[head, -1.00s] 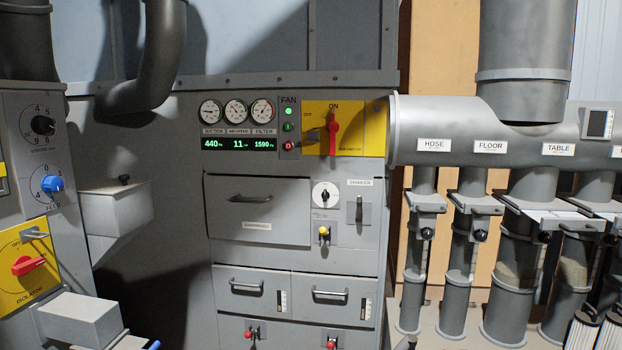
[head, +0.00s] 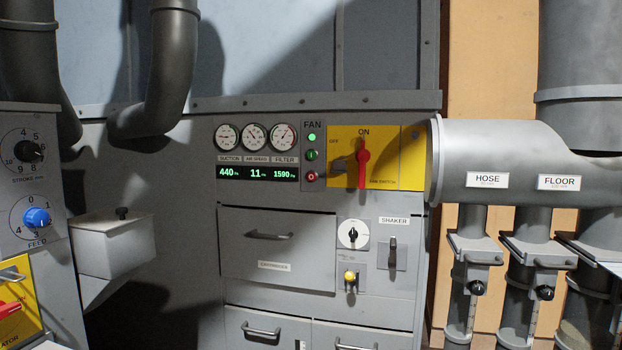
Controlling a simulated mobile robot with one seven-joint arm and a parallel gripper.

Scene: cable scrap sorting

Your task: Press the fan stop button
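The fan control strip stands on the grey cabinet in the head view, under the label FAN. It has a lit green lamp (head: 312,137) at the top, a green button marked I (head: 312,155) below it, and a red button marked O (head: 311,177), the fan stop button, at the bottom. To its right is the yellow fan switch plate (head: 408,165) with a red handle (head: 363,163) upright at ON. A grey lever beside the handle points toward the red button. My gripper is not in view.
Three gauges and green displays (head: 257,173) reading 440, 11 and 1590 sit left of the strip. A drawer (head: 276,262) and shaker controls (head: 392,250) are below. A grey box (head: 113,243) juts out at left; a large duct (head: 500,150) stands at right.

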